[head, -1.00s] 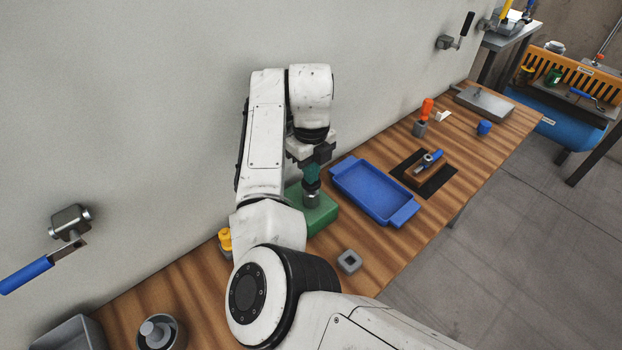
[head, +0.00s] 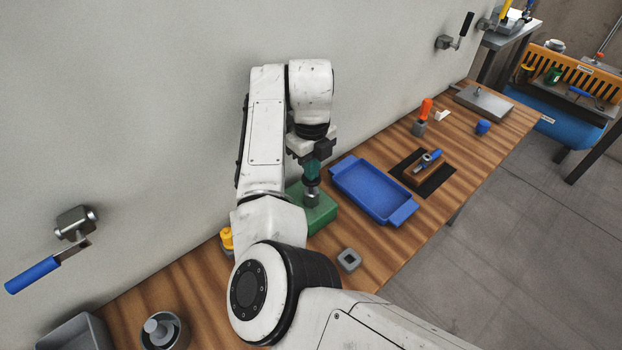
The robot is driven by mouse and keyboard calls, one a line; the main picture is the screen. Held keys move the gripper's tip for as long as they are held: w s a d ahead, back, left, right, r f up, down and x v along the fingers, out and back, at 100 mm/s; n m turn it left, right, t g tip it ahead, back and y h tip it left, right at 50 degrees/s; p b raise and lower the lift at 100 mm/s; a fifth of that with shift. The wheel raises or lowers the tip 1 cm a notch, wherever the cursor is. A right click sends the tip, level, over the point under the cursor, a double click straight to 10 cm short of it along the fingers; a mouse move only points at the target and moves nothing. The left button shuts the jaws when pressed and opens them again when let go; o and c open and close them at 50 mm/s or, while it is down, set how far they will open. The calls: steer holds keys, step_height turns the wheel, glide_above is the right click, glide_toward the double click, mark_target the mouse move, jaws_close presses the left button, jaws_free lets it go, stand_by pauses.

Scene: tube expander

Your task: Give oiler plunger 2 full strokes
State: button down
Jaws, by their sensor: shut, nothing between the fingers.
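The oiler is a green block (head: 322,216) on the wooden bench, with a grey metal cylinder (head: 312,198) rising from its top. A dark cap, apparently the plunger top, sits over the cylinder. My gripper (head: 312,176) points down directly above it, with its teal fingers shut and nothing between them. The fingertips look to be at or on the dark cap; I cannot tell contact from a small gap. My arm hides the left part of the block, and the plunger's height is hard to judge.
A blue tray (head: 374,190) stands just right of the oiler. A grey square block (head: 349,260) lies in front and a yellow-topped item (head: 227,238) stands left, partly behind my arm. The wall, with a blue-handled lever (head: 34,274), is close behind the bench.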

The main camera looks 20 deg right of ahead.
mark_target(312, 186)
steer(key=shift+f, duration=0.15)
stand_by(0.5)
steer(key=shift+f+b, duration=0.5)
steer(key=shift+f, duration=0.15)
steer(key=shift+s+f+b, duration=0.2)
steer(key=shift+f+b, duration=0.3)
steer(key=shift+f, duration=0.4)
steer(key=shift+s+f+b, duration=0.2)
steer(key=shift+f+b, duration=0.3)
steer(key=shift+f, duration=0.55)
steer(key=shift+w+r+p, duration=0.2)
steer(key=shift+r+p, duration=0.85)
steer(key=shift+r, duration=0.25)
steer(key=shift+w+r+p, duration=0.15)
steer(key=shift+r+p, duration=0.85)
steer(key=shift+r, duration=0.25)
steer(key=shift+w+r, duration=0.1)
steer(key=shift+r, duration=0.2)
steer(key=shift+r+p, duration=0.6)
steer(key=shift+p, duration=0.05)
